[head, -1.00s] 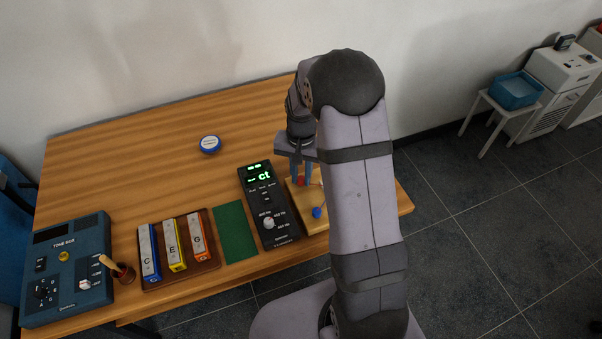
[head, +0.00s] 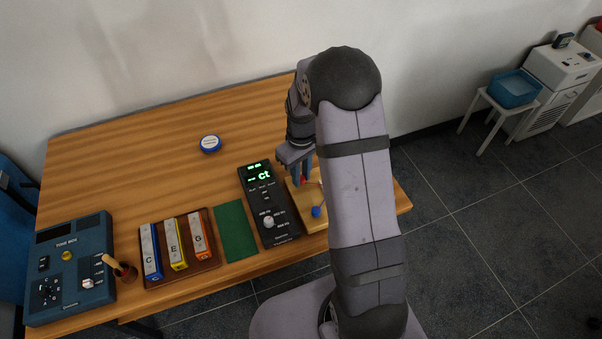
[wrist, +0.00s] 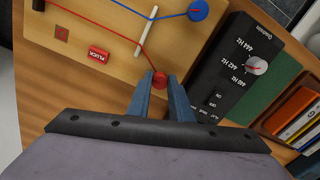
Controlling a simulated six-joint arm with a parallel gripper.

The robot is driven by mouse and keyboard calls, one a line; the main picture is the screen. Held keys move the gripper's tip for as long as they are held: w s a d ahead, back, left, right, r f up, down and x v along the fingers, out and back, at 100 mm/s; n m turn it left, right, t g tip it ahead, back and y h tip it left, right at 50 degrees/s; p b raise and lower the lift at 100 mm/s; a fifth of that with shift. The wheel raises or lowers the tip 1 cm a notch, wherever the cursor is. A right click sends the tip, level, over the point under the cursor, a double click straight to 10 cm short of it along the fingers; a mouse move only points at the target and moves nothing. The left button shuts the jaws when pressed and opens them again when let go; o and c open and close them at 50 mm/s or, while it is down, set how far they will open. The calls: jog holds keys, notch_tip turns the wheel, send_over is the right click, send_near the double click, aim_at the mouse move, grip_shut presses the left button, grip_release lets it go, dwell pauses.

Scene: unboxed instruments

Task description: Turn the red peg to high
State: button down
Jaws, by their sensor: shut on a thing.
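The red peg (wrist: 159,80) sits at the edge of the wooden string board (wrist: 120,22), with a red string running from it. My gripper (wrist: 161,92) is shut on the red peg, its two blue-grey fingers on either side of it. In the head view my gripper (head: 302,180) points down over the far part of the board (head: 318,221), and the peg is mostly hidden by the fingers. A blue peg (wrist: 198,10) with a blue string is on the same board. The black tuner (head: 267,207) stands left of the board with a lit green display (head: 264,175).
A green mat (head: 236,231), a tray with C, E and G bars (head: 172,240), a mallet (head: 121,269) in a holder and a blue tone box (head: 68,265) lie to the left. A round blue-rimmed tin (head: 210,143) stands farther back. Bare table surrounds it.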

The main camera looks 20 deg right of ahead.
jog(key=n, duration=0.6)
jog(key=shift+w+n, duration=0.15)
jog(key=shift+n, duration=0.15)
dwell(0.4)
jog(key=c, duration=1.6)
grip_release()
jog(key=shift+r, duration=0.15)
jog(key=shift+r+b, duration=0.6)
jog(key=shift+r, duration=2.95)
jog(key=s+a+m, duration=0.2)
jog(key=s+m, duration=0.1)
jog(key=s, duration=0.3)
jog(key=s+a+m, duration=0.2)
jog(key=s+m, duration=0.1)
jog(key=s, duration=0.4)
jog(key=s+a+r+m, duration=0.1)
jog(key=s+a+m, duration=0.1)
jog(key=s+m, duration=0.2)
jog(key=shift+s+a, duration=0.15)
jog(key=shift+s, duration=0.6)
jog(key=shift+s+a, duration=0.15)
jog(key=shift+s, duration=0.55)
